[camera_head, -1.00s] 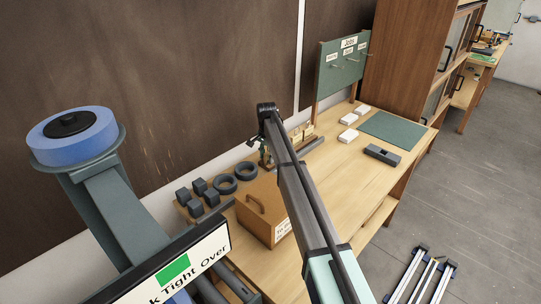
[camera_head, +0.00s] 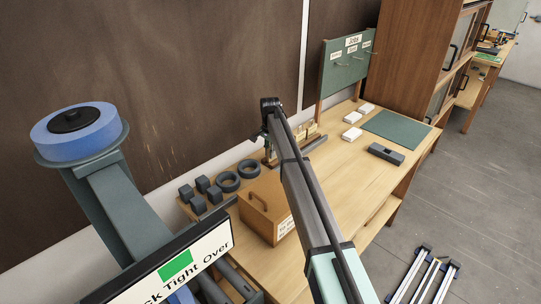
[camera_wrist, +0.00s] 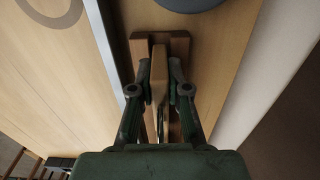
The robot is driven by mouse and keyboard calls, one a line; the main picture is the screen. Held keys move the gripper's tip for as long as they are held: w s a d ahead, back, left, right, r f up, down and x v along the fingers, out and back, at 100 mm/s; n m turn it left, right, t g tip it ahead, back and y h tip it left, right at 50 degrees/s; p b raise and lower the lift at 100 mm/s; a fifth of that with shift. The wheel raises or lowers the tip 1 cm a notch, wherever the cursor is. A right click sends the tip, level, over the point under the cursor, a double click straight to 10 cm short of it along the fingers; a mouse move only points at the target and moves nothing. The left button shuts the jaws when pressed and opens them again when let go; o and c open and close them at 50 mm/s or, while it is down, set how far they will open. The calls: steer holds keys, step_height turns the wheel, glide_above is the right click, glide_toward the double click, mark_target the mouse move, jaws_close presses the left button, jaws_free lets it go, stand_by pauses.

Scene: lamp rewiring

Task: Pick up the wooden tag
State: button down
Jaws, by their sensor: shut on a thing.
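In the wrist view my gripper (camera_wrist: 157,82) points at the bench, with a dark finger on each side of a narrow wooden piece, which I take for the wooden tag (camera_wrist: 158,62). The fingers are closed against it. The tag is seen nearly edge-on, and it stands at or just above a brown wooden holder (camera_wrist: 180,44); I cannot tell if they touch. In the head view my gripper is mostly hidden behind my arm, near small pale wooden pieces (camera_head: 309,131) at the back of the bench.
A wooden box (camera_head: 262,207) with a handle stands at the front of the bench (camera_head: 345,165). Dark rings (camera_head: 228,182) and several dark blocks lie left of it. A green mat (camera_head: 397,131), white blocks and a dark grey block (camera_head: 386,153) are to the right. A board (camera_head: 345,66) stands behind.

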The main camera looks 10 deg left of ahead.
step_height(320, 180, up, 19)
steer(key=b, duration=0.4)
steer(key=shift+b, duration=0.4)
stand_by(0.3)
